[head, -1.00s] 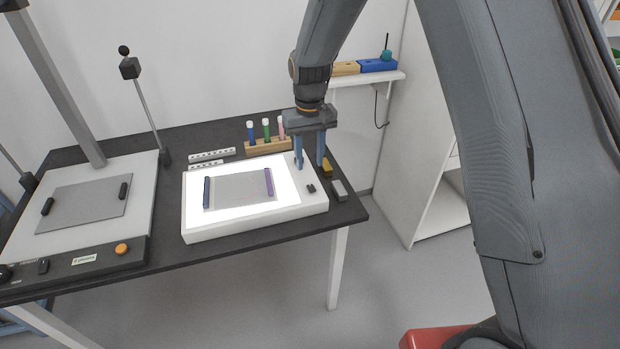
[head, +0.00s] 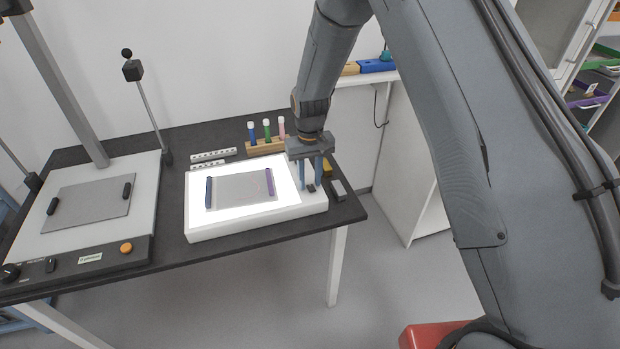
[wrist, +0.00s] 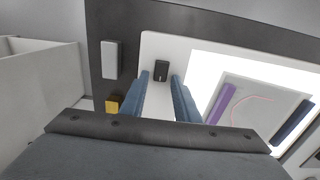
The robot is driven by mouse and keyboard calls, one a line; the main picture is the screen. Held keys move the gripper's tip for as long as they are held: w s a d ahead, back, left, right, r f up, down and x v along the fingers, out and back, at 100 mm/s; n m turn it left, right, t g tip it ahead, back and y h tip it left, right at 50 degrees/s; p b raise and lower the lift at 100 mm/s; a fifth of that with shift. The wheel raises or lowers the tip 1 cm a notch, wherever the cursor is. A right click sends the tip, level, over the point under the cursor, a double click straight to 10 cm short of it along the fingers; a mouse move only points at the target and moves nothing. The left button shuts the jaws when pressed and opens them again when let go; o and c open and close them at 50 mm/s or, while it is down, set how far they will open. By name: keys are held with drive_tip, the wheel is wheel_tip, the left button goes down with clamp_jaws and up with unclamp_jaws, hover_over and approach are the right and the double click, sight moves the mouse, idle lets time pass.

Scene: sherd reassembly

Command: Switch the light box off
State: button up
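The light box (head: 198,229) is a white slab on the dark table, and its panel glows bright white. A small black rocker switch (head: 311,188) sits on its right border; it also shows in the wrist view (wrist: 161,71). My gripper (head: 310,188) points down over that border, its two blue fingers apart with nothing between them. In the wrist view the fingertips (wrist: 161,80) lie on either side of the switch's line, just short of it. I cannot tell whether they touch the box.
A grey sheet (head: 240,188) with a blue bar and a purple bar lies on the glowing panel. A grey block (head: 338,190) and a yellow block (head: 327,170) lie right of the box. A tube rack (head: 262,148) stands behind. A copy stand (head: 85,200) is at left.

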clamp_jaws()
drive_tip(key=shift+s+d+r+t+y, duration=0.1)
drive_tip(key=shift+s+t+y, duration=0.3)
drive_tip(key=shift+t, duration=0.7)
drive_tip(key=shift+s+t, duration=0.25)
drive_tip(key=shift+t, duration=0.55)
drive_tip(key=shift+t+y+b, duration=0.3)
drive_tip(key=shift+b, duration=0.1)
drive_tip(key=shift+o, duration=1.5)
unclamp_jaws()
drive_tip(key=shift+r, duration=0.1)
